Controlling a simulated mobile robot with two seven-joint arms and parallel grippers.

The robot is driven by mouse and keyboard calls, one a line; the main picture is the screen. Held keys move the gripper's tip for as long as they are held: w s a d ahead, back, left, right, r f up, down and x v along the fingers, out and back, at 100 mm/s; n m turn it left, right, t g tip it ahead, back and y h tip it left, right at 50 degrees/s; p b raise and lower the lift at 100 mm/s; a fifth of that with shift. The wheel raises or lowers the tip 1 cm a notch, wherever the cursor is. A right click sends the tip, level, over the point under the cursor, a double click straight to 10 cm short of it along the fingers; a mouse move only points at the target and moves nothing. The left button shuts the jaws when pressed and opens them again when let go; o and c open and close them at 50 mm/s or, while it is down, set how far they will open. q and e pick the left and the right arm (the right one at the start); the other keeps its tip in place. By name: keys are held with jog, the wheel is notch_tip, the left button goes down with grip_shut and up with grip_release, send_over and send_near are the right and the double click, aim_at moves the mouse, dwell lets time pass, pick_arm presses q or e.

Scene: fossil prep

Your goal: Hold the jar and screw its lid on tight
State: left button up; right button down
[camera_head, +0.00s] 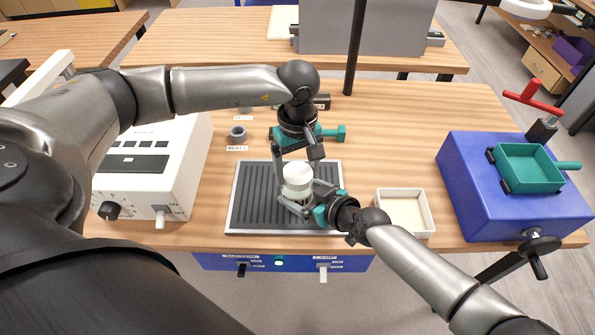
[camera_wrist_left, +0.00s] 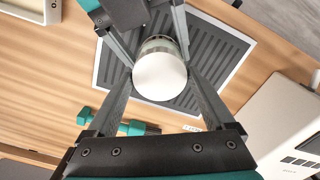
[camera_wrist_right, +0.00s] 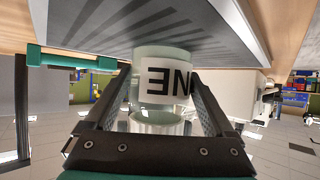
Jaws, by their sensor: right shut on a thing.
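The jar (camera_head: 297,193) stands upright over the dark ribbed mat (camera_head: 255,215), with a round white lid (camera_head: 298,173) on top. My right gripper (camera_head: 302,203) comes in from the right, shut on the jar's body below the lid. In the right wrist view the glass jar (camera_wrist_right: 148,54) appears upside down between the fingers, with a black-lettered white label. My left gripper (camera_head: 298,158) points down from above, its open fingers on either side of the lid. In the left wrist view the lid (camera_wrist_left: 160,77) lies between these fingertips; any contact is unclear.
A cream open tray (camera_head: 427,215) stands right of the mat. Further right is a blue box (camera_head: 470,205) with a teal tray (camera_head: 530,168) and red handle. A white machine (camera_head: 150,180) stands at left. A small grey ring (camera_head: 237,134) and a thin black post (camera_head: 354,50) are behind.

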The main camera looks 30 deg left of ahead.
aim_at(297, 172)
pick_arm(q)
jog(key=shift+o, duration=0.7)
jog(key=shift+r, duration=0.15)
jog(key=shift+r, duration=1.65)
